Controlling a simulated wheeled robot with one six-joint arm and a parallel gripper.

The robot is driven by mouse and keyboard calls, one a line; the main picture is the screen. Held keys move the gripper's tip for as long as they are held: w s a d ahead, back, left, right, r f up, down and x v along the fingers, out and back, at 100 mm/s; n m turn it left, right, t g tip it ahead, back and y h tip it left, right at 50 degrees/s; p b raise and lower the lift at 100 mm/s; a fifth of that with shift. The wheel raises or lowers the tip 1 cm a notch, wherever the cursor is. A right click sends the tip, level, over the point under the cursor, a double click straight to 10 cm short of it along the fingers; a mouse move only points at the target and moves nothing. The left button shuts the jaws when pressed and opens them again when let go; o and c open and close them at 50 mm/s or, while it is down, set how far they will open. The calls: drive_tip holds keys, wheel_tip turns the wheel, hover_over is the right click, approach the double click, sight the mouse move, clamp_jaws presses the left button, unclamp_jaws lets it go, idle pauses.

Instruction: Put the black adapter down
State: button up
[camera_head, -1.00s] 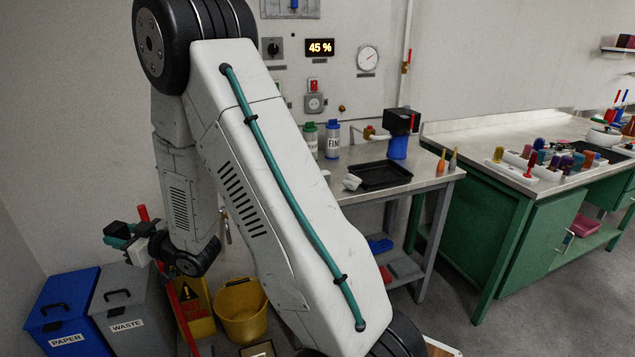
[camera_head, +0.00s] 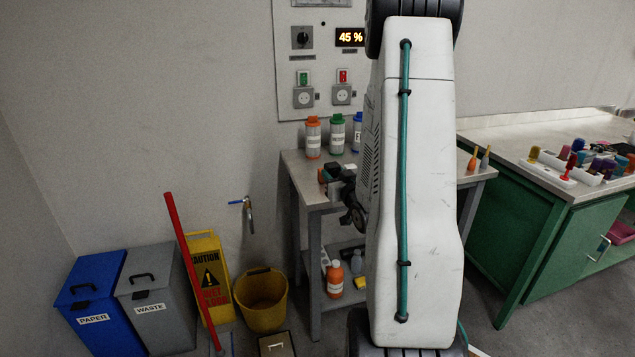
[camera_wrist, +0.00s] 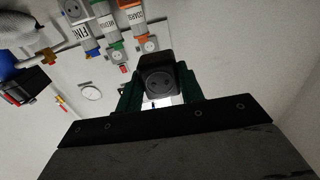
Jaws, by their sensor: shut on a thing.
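The black adapter (camera_wrist: 158,80) is between the green fingers of my gripper (camera_wrist: 160,95) in the wrist view, its round socket face towards the camera. The fingers are shut on it. In the head view my gripper (camera_head: 330,178) is at the left end of the grey metal table (camera_head: 306,190), close to its edge. The adapter cannot be made out there. My arm hides the middle of the table.
Orange (camera_head: 312,138), green (camera_head: 337,134) and blue-capped bottles stand along the table's back. Wall sockets (camera_head: 303,97) are above them. A yellow bucket (camera_head: 262,299), a caution sign (camera_head: 208,280) and bins (camera_head: 155,300) stand at left. A green bench (camera_head: 545,235) is at right.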

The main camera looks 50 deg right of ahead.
drive_tip(key=s+d+h, duration=0.1)
drive_tip(key=s+d, duration=0.2)
drive_tip(key=shift+m+g+h, duration=0.4)
drive_tip(key=shift+m+g, duration=0.1)
drive_tip(key=shift+w+d+f, duration=0.6)
drive_tip(key=shift+w+f, duration=0.25)
drive_tip(key=shift+w, duration=1.65)
drive_tip(key=shift+w+d+f, duration=0.65)
drive_tip(key=shift+w+f, duration=0.15)
drive_tip(key=shift+w, duration=1.65)
drive_tip(key=shift+w+d+f, duration=0.6)
drive_tip(key=shift+w+f, duration=0.25)
drive_tip(key=shift+w, duration=1.65)
drive_tip(key=shift+f, duration=0.1)
drive_tip(key=o, duration=1.3)
